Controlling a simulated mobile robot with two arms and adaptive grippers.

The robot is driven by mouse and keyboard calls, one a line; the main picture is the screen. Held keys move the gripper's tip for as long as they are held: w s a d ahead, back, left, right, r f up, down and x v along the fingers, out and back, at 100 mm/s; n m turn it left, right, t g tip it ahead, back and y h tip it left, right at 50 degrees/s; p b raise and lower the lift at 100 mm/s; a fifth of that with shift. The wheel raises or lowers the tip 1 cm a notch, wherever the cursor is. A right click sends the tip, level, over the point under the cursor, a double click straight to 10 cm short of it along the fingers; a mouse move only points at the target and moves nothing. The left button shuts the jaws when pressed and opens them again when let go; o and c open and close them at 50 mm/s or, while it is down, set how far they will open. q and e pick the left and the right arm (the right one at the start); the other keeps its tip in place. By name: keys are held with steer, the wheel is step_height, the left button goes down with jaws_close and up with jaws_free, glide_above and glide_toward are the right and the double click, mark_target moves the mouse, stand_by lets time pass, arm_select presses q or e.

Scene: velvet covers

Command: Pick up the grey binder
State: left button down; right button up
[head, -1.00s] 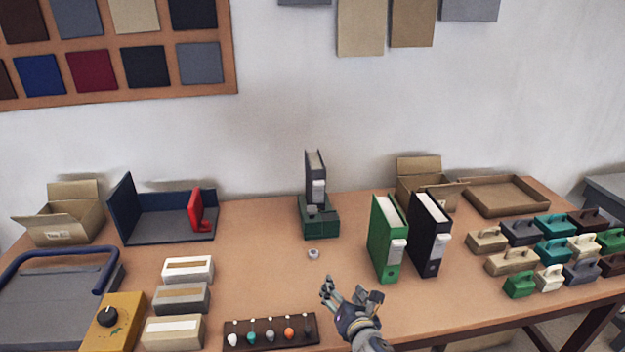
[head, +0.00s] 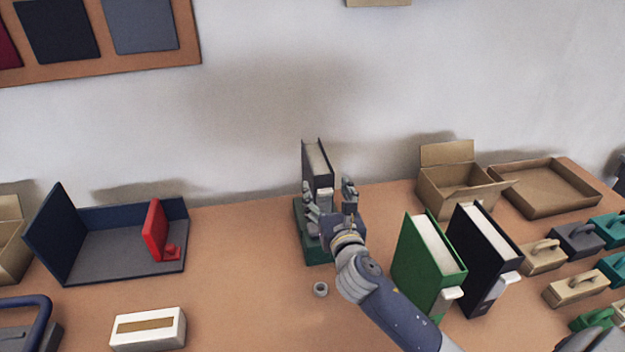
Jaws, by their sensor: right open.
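The grey binder (head: 316,163) stands upright on a dark green stand (head: 301,212) near the wall, its spine with a light label facing me. My right gripper (head: 331,193) is open, with its fingers on either side of the binder's lower front; I cannot tell whether they touch it. The gripper and wrist hide part of the stand and the binder's lower end. My left gripper is not in view.
A green binder (head: 424,265) and a black binder (head: 470,262) stand close to the right of my forearm. A small grey ring (head: 320,289) lies in front of the stand. Open cardboard box (head: 458,190) and tray (head: 545,187) are at back right.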

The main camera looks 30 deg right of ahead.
mark_target(323, 182)
steer(key=x, duration=0.4)
steer(key=shift+r, duration=0.2)
steer(key=shift+w, duration=0.25)
steer(key=shift+w+d+f+p, duration=0.1)
steer(key=shift+w+d+p, duration=0.15)
steer(key=shift+w, duration=0.2)
steer(key=shift+w+d+f+p, duration=0.1)
steer(key=shift+w+d+p, duration=0.1)
steer(key=shift+w, duration=0.25)
steer(key=shift+x, duration=1.15)
steer(key=shift+w+d+f, duration=0.15)
steer(key=shift+w, duration=0.45)
jaws_close()
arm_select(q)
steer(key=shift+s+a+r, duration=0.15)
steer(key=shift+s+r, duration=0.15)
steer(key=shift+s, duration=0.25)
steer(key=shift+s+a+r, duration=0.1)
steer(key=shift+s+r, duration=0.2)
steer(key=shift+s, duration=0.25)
